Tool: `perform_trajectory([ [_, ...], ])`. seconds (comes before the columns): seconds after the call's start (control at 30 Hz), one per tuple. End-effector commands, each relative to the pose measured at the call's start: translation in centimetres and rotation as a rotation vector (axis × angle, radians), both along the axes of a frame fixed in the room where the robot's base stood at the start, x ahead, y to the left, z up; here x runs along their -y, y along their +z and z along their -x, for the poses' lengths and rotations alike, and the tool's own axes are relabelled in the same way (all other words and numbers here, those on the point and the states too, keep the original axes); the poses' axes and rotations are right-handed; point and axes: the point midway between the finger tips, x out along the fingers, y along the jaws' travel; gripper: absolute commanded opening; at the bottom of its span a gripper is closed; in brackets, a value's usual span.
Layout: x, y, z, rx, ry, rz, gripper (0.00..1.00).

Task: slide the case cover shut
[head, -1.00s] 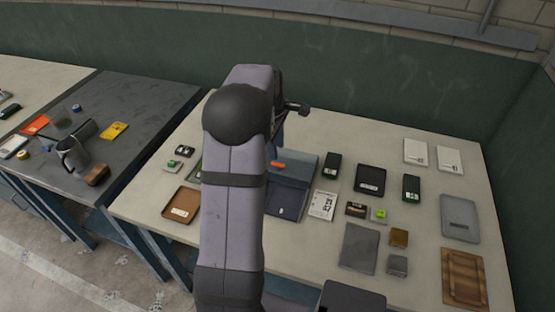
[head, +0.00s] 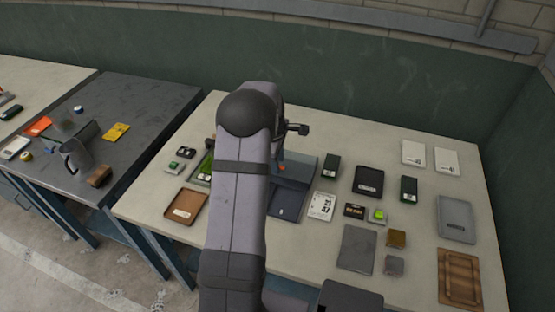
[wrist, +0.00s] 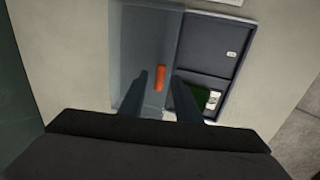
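The case cover (wrist: 138,45) is a smooth blue-grey panel on the left of the wrist view; it also shows right of my arm in the head view (head: 300,172). An orange handle (wrist: 160,78) stands on it. The case (wrist: 207,57) is uncovered on the right, showing dark compartments, a white label and a green piece (wrist: 200,97) in the lower one. My gripper (wrist: 161,77) is open, one finger on each side of the handle, with gaps visible. Contact cannot be told. In the head view my arm hides much of the case.
A brown tray (head: 186,206) lies left of my arm. A white card (head: 322,206), dark green device (head: 332,165) and black tray (head: 369,181) lie right of the case. A darker table (head: 150,108) stands left.

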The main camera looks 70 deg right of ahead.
Motion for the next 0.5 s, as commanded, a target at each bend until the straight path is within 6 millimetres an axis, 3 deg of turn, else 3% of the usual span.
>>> perform_trajectory([
  [0.37,0.13,-0.49,0.0,0.0,-0.001,0.002,0.3],
  [0.5,0.12,-0.49,0.0,0.0,0.0,0.001,0.0],
])
